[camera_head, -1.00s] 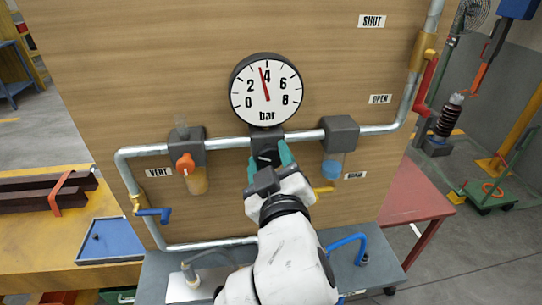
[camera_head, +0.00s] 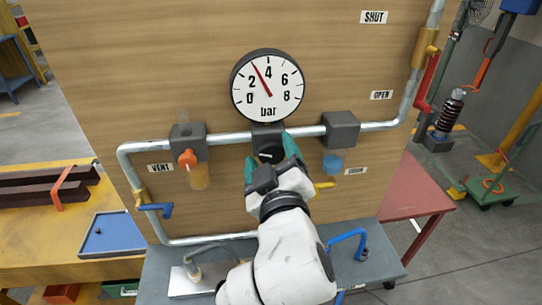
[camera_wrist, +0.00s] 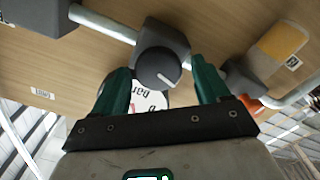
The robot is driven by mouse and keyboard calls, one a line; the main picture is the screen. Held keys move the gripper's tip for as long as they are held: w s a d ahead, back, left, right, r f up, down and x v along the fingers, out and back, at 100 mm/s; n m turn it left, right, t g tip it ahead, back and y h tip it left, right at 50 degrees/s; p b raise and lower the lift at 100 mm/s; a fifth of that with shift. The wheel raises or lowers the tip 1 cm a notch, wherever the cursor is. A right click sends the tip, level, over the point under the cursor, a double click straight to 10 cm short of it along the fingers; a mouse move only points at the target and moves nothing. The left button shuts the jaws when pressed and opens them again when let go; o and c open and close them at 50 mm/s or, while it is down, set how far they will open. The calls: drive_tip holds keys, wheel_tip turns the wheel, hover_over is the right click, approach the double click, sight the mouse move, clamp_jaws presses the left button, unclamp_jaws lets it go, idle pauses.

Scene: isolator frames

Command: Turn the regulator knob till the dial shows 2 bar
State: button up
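The round dial (camera_head: 285,104) with a black rim is on the wooden board, and its red needle points between 2 and 4, near 3. The black regulator knob (camera_head: 270,153) sits just below it, on a dark block on the pipe. My gripper (camera_head: 272,160) is open, with green fingers apart on both sides of the knob. In the wrist view gaps show between the knob and my gripper's fingers (camera_wrist: 162,85). Part of the dial shows upside down there, partly hidden by the knob.
A grey pipe (camera_head: 235,139) runs across the board. An orange valve (camera_head: 187,158) with an amber bowl is left of the knob; a dark block (camera_head: 341,129) with a blue cup below is right. A blue lever (camera_head: 158,208) is lower left, and a red handle (camera_head: 423,90) upper right.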

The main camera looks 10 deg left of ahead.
drive_tip(key=b+v, duration=0.2)
drive_tip(key=v, duration=0.9)
drive_tip(key=shift+b, duration=0.35)
drive_tip(key=shift+w, duration=0.15)
drive_tip(key=s+d+f+m+g+h, duration=0.2)
drive_tip(key=d+f+m+g+h, duration=0.4)
drive_tip(key=d+f, duration=1.35)
drive_tip(key=s+d+f+m+g, duration=0.2)
drive_tip(key=s+d+f+g, duration=0.3)
drive_tip(key=s+f, duration=0.4)
drive_tip(key=s+d+f+m+g, duration=0.3)
drive_tip(key=s+d+f+g, duration=0.2)
drive_tip(key=s+f, duration=0.3)
drive_tip(key=s, duration=0.3)
drive_tip(key=shift+s+d+f+y+b, duration=0.2)
drive_tip(key=shift+f+y+b, duration=0.1)
drive_tip(key=shift+f+y, duration=0.1)
